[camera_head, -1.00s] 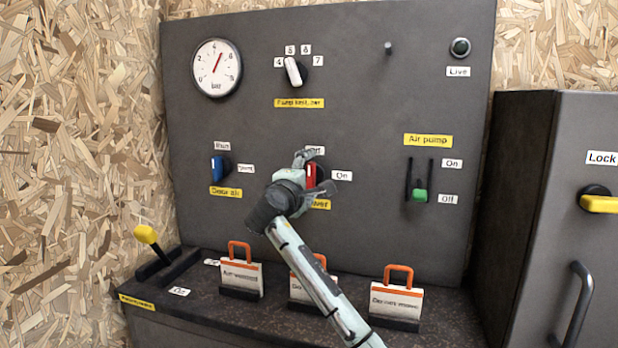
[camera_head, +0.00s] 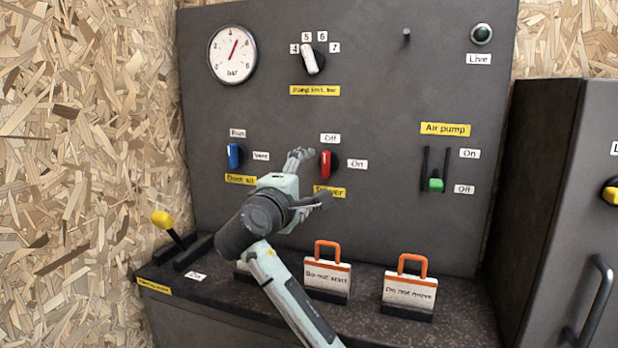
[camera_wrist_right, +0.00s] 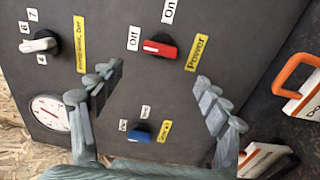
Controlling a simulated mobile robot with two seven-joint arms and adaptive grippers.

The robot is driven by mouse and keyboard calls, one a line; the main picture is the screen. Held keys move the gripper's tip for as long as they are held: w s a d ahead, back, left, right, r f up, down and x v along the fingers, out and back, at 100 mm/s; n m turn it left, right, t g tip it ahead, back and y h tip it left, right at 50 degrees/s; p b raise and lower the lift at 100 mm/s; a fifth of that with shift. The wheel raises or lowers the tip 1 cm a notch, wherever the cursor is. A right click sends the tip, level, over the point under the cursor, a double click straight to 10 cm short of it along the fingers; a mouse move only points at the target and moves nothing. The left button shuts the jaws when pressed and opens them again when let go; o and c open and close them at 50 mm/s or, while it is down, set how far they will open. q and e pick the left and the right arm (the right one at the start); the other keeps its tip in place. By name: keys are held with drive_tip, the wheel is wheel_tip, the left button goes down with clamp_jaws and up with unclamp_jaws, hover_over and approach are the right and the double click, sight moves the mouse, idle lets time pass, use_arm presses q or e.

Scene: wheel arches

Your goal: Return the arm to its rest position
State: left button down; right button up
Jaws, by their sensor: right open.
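My right gripper (camera_head: 312,178) is open and empty in front of the dark control panel (camera_head: 385,100). Its fingers are just left of and below the red power switch (camera_head: 325,163), which stands upright below the "Off" label. In the right wrist view the two fingers (camera_wrist_right: 158,82) are spread wide. The red switch (camera_wrist_right: 160,48) shows beyond and between them, clear of both. The blue switch (camera_wrist_right: 138,136) is also between the fingers in that view. My left gripper is not in view.
Tags with orange handles (camera_head: 327,270) stand on the ledge (camera_head: 365,318) below, one partly hidden by my arm. A yellow-knobbed lever (camera_head: 163,220) is at left. A grey cabinet (camera_head: 560,200) stands at right. The green air pump slider (camera_head: 435,185) is at Off.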

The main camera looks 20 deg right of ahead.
sight(323, 165)
drive_tip(key=shift+w+d, duration=0.1)
drive_tip(key=shift+w, duration=0.05)
drive_tip(key=x, duration=1.1)
drive_tip(key=shift+w+d, duration=0.2)
drive_tip(key=shift+w, duration=0.1)
